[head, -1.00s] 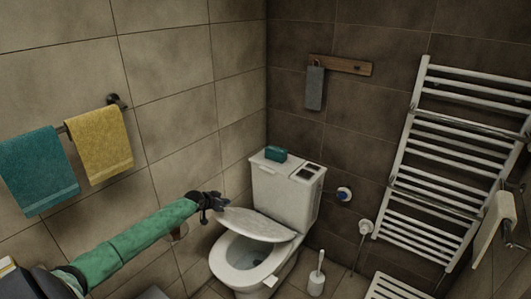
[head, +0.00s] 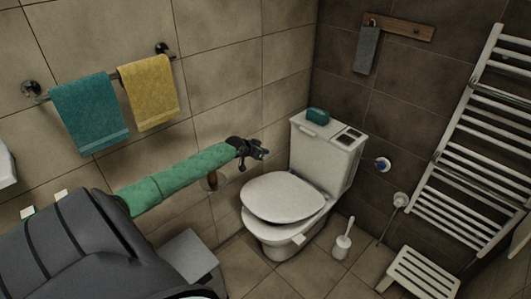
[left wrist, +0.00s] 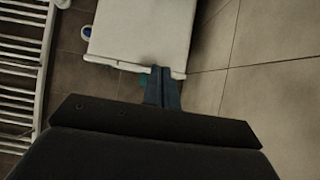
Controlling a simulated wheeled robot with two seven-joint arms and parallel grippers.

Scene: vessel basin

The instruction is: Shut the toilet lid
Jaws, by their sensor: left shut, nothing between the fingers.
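The white toilet (head: 285,245) stands in the corner. Its lid (head: 283,197) is lowered over the bowl, close to flat, with a dark gap between its front edge and the seat below. My left gripper (head: 262,153) is shut and empty, above and to the left of the lid and left of the cistern (head: 322,150), apart from the lid. In the left wrist view its shut fingers (left wrist: 163,88) show in front of a white panel that looks like the cistern (left wrist: 140,30); the lid cannot be made out there. My right gripper is not in view.
A teal box (head: 318,116) sits on the cistern. A toilet brush (head: 343,242) and a slatted stool (head: 420,275) stand to the right. Towels (head: 90,105) hang on the left wall. A towel radiator (head: 470,130) is at the right. A grey bin (head: 190,258) stands front left.

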